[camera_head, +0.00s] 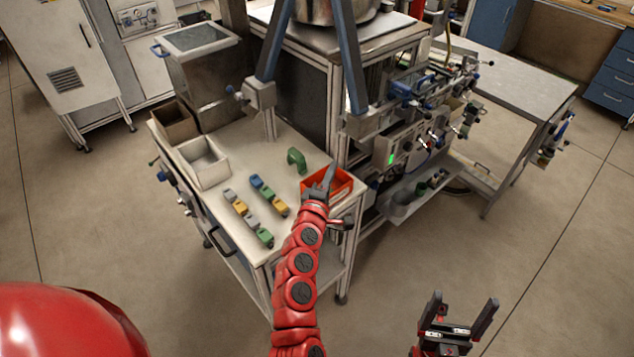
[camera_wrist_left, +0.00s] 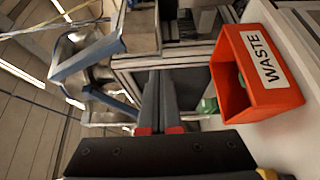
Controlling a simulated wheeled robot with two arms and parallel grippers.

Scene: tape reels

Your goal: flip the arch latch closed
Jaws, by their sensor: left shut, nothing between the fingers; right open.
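A green arch-shaped piece (camera_head: 297,159) stands upright on the white work table (camera_head: 225,160); I cannot tell for sure that it is the arch latch. My left gripper (camera_head: 330,170) is over the orange bin, to the right of the green arch and apart from it. In the left wrist view the left gripper (camera_wrist_left: 162,78) has its fingers together with nothing between them. A small green part (camera_wrist_left: 208,105) shows beside the bin there, mostly hidden. My right gripper (camera_head: 464,300) is open and empty above the floor, far from the table.
The orange bin (camera_head: 343,190) is at the table's right edge; its WASTE label (camera_wrist_left: 262,58) shows in the wrist view. Two rows of blue, yellow and green blocks (camera_head: 264,190) lie left of my arm. A grey bin (camera_head: 205,172) stands further left. Blue frame posts (camera_head: 352,70) rise behind.

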